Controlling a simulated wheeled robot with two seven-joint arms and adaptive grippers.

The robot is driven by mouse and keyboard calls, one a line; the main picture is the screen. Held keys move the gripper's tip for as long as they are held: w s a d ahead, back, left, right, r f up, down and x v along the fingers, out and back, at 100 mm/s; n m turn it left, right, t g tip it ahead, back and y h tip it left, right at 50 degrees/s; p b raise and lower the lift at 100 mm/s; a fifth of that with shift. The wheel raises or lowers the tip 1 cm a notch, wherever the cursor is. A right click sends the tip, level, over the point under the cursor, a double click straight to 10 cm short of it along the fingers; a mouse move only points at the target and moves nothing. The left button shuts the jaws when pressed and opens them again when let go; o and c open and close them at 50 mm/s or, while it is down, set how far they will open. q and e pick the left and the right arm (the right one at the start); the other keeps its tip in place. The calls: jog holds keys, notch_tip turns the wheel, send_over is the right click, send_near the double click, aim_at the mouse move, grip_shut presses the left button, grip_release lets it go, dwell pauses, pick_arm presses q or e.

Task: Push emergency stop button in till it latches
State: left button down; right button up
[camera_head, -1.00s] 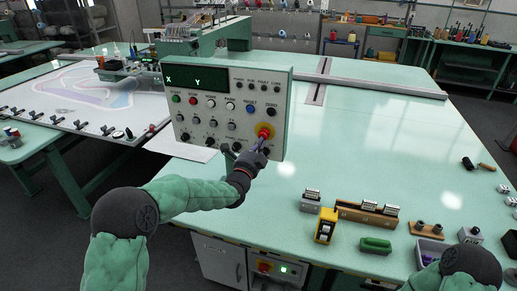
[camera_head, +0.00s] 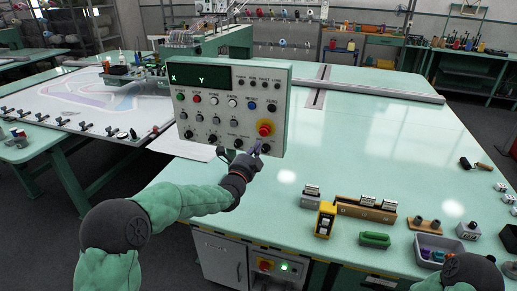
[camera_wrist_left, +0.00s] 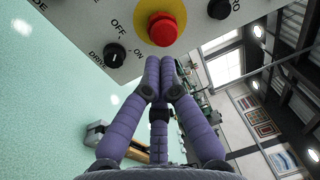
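The emergency stop button (camera_head: 265,128) is a red mushroom head on a round yellow plate, low on the right of the control panel (camera_head: 217,79). In the left wrist view the red button (camera_wrist_left: 163,29) is just ahead of my fingertips. My left gripper (camera_head: 256,147) is just below the button in the head view. Its purple fingers (camera_wrist_left: 160,62) are drawn together, with nothing between them, and appear apart from the button. I cannot tell whether the button is latched. My right gripper is out of view.
Black knobs, including an OFF/DRIVE selector (camera_wrist_left: 115,54), sit close to the button. A second red-on-yellow button (camera_head: 265,265) is on the cabinet below. A yellow block (camera_head: 325,219), green piece (camera_head: 375,239) and grey bin (camera_head: 438,243) stand on the table. The table's middle is clear.

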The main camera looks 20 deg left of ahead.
pick_arm(q)
jog(key=s+a+f+p, duration=0.1)
jog(key=s, duration=0.7)
jog(key=shift+f, duration=0.15)
dwell(0.6)
jog(key=s+d+f+n+g, duration=0.2)
jog(key=s+f+n+g, duration=0.15)
jog(key=f, duration=0.75)
jog(key=s+d+f+n+g, duration=0.2)
jog(key=s+f+n+g, duration=0.15)
jog(key=f, duration=0.65)
jog(key=s+d+f+n+g, duration=0.25)
jog(key=s+f+n, duration=0.2)
jog(key=f, duration=0.65)
jog(key=s+d+f+n+g, duration=0.2)
jog(key=s+f+n+g, duration=0.1)
jog(key=s, duration=0.5)
jog(key=s+d+f+n+g+h, duration=0.1)
jog(key=s+d+f+n+g, duration=0.1)
jog(key=s+f, duration=0.4)
jog(key=s+d+f+n+g+h, duration=0.1)
jog(key=s+f+n+g, duration=0.3)
jog(key=s, duration=0.5)
jog(key=shift+s+d+f+n, duration=0.35)
jog(key=shift+d+f+n, duration=0.25)
jog(key=shift+f, duration=0.15)
